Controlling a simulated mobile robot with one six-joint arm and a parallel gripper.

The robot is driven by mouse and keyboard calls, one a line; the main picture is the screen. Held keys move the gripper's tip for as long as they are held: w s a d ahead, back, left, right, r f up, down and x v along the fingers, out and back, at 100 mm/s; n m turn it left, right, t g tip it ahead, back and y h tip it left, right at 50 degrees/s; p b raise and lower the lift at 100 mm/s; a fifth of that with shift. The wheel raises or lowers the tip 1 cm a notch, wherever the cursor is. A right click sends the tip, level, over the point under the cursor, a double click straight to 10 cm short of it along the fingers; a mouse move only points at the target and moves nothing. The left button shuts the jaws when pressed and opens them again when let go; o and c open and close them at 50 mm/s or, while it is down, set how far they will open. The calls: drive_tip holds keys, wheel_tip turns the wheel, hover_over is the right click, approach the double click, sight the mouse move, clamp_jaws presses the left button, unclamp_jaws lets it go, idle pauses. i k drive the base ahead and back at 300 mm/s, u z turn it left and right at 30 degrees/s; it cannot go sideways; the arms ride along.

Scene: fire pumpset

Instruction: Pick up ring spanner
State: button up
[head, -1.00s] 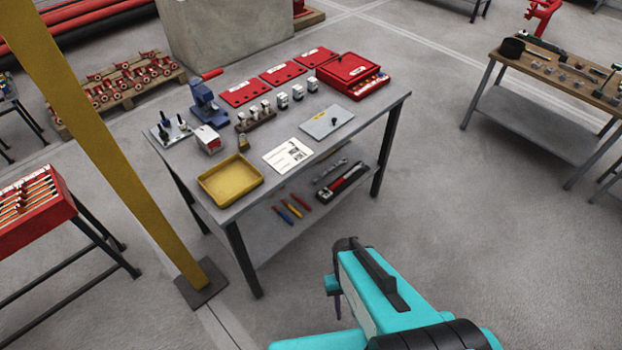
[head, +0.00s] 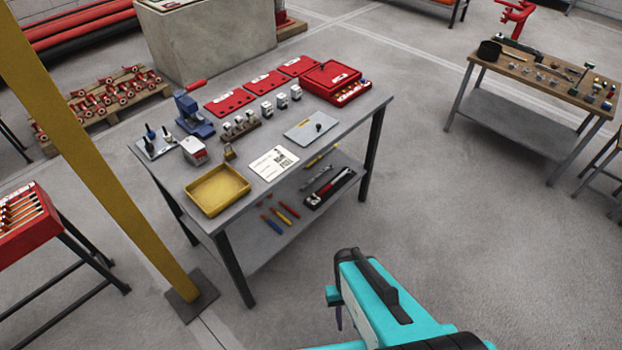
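A thin grey tool (head: 316,179) that looks like a spanner lies on the lower shelf of the grey table. It is too small to tell whether its ends are rings. Beside it, a dark tray (head: 329,189) holds a red and silver tool. My teal arm reaches in from the bottom right. At its end, a small dark part of my gripper (head: 338,318) shows, over the floor in front of the table and apart from the shelf. The rest of the gripper is hidden behind the arm, so its opening does not show.
The grey table's top (head: 240,205) carries a yellow tray (head: 217,189), red boxes and padlocks above the shelf. Coloured screwdriver-like tools (head: 280,216) lie on the shelf. A yellow post (head: 110,170) stands left. The floor right of the table is clear up to a wooden-topped bench (head: 545,75).

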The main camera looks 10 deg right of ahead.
sight(302, 189)
drive_tip(key=i, duration=0.9)
drive_tip(key=u, duration=0.05)
